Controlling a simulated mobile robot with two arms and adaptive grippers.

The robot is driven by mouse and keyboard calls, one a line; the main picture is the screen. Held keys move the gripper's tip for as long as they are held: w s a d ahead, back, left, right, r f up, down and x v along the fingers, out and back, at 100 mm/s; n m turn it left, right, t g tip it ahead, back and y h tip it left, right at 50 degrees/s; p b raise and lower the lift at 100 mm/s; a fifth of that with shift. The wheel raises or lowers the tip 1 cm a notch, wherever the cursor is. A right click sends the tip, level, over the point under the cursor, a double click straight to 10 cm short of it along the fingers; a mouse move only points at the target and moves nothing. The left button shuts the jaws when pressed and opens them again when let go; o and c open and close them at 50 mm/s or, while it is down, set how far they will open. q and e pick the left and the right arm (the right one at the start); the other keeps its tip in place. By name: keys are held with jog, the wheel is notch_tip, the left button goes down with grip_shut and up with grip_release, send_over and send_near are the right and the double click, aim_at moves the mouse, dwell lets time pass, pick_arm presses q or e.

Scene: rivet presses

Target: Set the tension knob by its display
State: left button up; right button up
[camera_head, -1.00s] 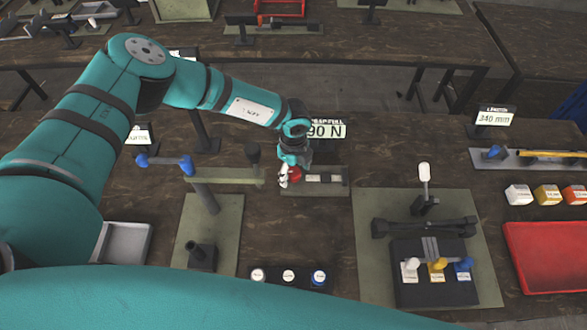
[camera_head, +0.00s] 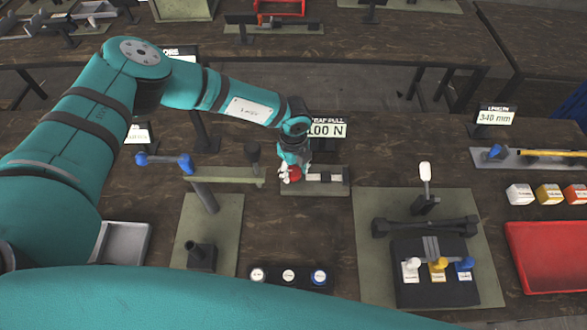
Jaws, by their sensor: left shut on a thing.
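My left arm reaches in from the left, and its gripper (camera_head: 290,171) is shut on a red knob (camera_head: 295,175). The knob sits at the left end of a small device on a grey-green plate (camera_head: 315,188); the fingers hide part of it. The display (camera_head: 327,130) stands behind the device and reads "100 N" under a label whose start is covered by my wrist; the visible part looks like "EAF PULL". My right gripper is not in view.
Right of the knob is a press fixture (camera_head: 430,225) with white, yellow and blue pieces. A black holder with several round caps (camera_head: 289,276) lies in front. A blue-handled lever (camera_head: 165,162) stands left. A red tray (camera_head: 550,255) and a "340 mm" display (camera_head: 495,116) are at right.

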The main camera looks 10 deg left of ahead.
aim_at(293, 171)
pick_arm(q)
jog(key=o, duration=1.2)
notch_tip(293, 171, up, 12)
jog(key=shift+r, duration=0.1)
